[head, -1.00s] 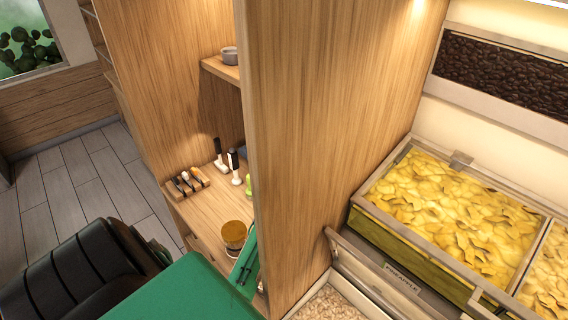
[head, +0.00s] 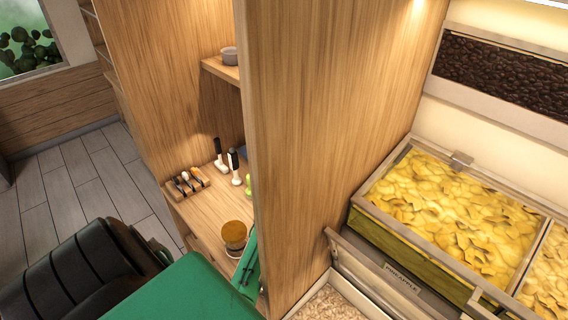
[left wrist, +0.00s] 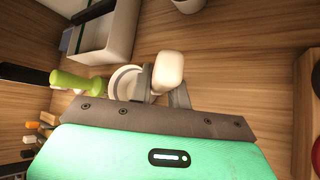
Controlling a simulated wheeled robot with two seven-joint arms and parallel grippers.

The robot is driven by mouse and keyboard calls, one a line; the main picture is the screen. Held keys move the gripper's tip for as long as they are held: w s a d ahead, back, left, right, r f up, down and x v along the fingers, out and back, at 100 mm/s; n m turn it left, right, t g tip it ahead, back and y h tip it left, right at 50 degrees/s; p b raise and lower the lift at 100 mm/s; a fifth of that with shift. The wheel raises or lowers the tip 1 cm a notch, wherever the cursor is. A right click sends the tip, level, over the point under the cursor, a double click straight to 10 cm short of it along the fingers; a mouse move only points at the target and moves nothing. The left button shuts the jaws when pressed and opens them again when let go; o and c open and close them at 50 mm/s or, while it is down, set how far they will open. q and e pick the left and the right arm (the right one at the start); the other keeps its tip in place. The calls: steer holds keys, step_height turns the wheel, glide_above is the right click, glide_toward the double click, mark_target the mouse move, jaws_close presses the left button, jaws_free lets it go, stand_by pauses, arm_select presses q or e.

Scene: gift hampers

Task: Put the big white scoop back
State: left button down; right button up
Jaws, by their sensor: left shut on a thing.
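In the left wrist view my left gripper (left wrist: 160,88) is shut on a white thing, which looks like the big white scoop (left wrist: 168,70). Its pale rounded block shows between and beyond the grey fingers. A round white cup-like part (left wrist: 124,80) shows beside the left finger; I cannot tell whether it belongs to the same scoop. In the head view the fingers and the held thing are hidden behind the wooden panel; only the green gripper body (head: 249,266) shows at its edge. My right gripper is not in view.
A lime-green tool (left wrist: 80,82) and a white box (left wrist: 108,38) are close to the left gripper. On the wooden shelf are a tool rack (head: 187,183), a black-handled white tool (head: 233,165) and a jar (head: 234,236). The wooden panel (head: 335,130) separates them from the pineapple bin (head: 375,232).

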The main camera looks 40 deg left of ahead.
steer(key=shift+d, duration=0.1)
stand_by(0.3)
arm_select(q)
steer(key=c, duration=1.3)
jaws_free()
steer(key=shift+f, duration=0.1)
steer(key=shift+o, duration=0.2)
